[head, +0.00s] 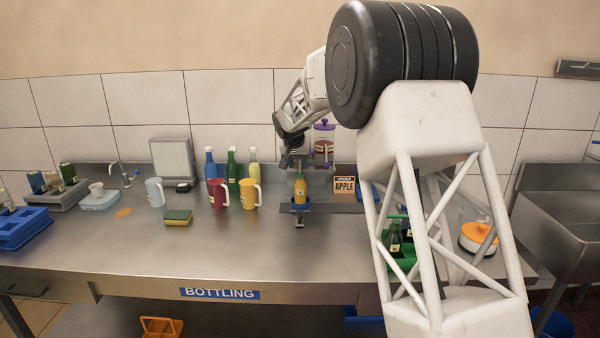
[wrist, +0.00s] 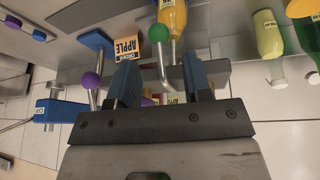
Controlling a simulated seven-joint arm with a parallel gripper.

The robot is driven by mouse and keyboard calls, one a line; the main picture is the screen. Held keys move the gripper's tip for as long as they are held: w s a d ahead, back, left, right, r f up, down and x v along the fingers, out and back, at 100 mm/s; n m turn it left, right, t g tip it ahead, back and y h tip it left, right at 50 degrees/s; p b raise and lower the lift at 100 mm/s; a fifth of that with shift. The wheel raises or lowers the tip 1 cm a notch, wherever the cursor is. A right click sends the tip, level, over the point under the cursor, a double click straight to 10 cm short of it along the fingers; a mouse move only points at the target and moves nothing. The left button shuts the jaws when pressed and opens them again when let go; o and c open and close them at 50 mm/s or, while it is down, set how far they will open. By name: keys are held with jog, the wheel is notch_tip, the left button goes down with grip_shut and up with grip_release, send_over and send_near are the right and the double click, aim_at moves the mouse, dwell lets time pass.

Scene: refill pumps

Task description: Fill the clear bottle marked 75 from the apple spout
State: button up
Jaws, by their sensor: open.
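A bottle with amber contents (head: 300,188) stands upright on a small blue rest (head: 300,206) at the dispenser; its label is too small to read. The bottle also shows at the top of the wrist view (wrist: 172,17). The APPLE sign (head: 344,185) stands just right of it, and shows in the wrist view (wrist: 127,48). My gripper (head: 291,160) is above and slightly left of the bottle. In the wrist view my gripper (wrist: 160,80) is open and empty, with a green-knobbed lever (wrist: 158,87) between its fingers in the picture; contact cannot be told.
A purple-knobbed lever (wrist: 90,81) is beside the sign. Left of the dispenser stand a red mug (head: 218,193), a yellow mug (head: 250,195) and several coloured bottles. A sponge (head: 178,217) lies on the counter. A green crate (head: 402,262) with bottles is partly behind my arm. The front counter is clear.

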aim_at(300, 169)
jog(key=shift+x, duration=2.3)
grip_shut()
